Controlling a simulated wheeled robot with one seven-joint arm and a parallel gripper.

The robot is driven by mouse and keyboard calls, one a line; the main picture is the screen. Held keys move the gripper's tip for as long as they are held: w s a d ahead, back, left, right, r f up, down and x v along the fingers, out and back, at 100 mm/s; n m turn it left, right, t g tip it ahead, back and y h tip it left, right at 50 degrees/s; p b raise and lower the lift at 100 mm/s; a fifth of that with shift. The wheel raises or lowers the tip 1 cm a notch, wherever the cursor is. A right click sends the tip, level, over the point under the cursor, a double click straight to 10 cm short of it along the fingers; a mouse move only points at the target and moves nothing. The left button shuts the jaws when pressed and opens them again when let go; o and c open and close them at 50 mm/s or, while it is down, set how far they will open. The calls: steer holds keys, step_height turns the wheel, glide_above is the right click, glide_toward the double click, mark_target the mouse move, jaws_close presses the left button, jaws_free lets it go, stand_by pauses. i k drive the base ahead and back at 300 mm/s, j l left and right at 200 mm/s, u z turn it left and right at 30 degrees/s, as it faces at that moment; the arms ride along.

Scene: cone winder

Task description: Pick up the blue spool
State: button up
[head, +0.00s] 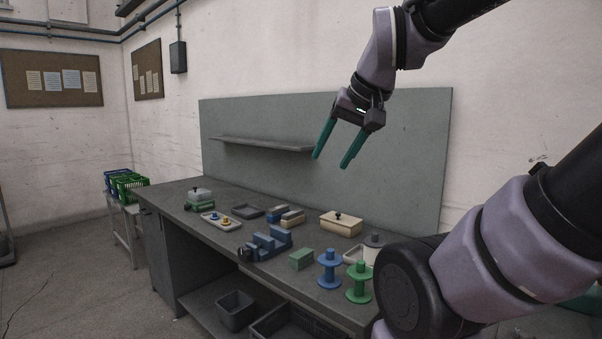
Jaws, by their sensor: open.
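The blue spool (329,268) stands upright near the front edge of the grey workbench (175,199).
A green block (301,259) lies just left of the blue spool. My arm covers the bench's right end. A shelf (262,144) juts from the back panel (400,150).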

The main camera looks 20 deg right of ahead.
mark_target(329, 280)
steer(key=i+j+z, duration=0.15)
steer(key=j+z, duration=0.25)
steer(key=j, duration=0.45)
steer(key=j+z, duration=0.4)
steer(key=j, duration=0.45)
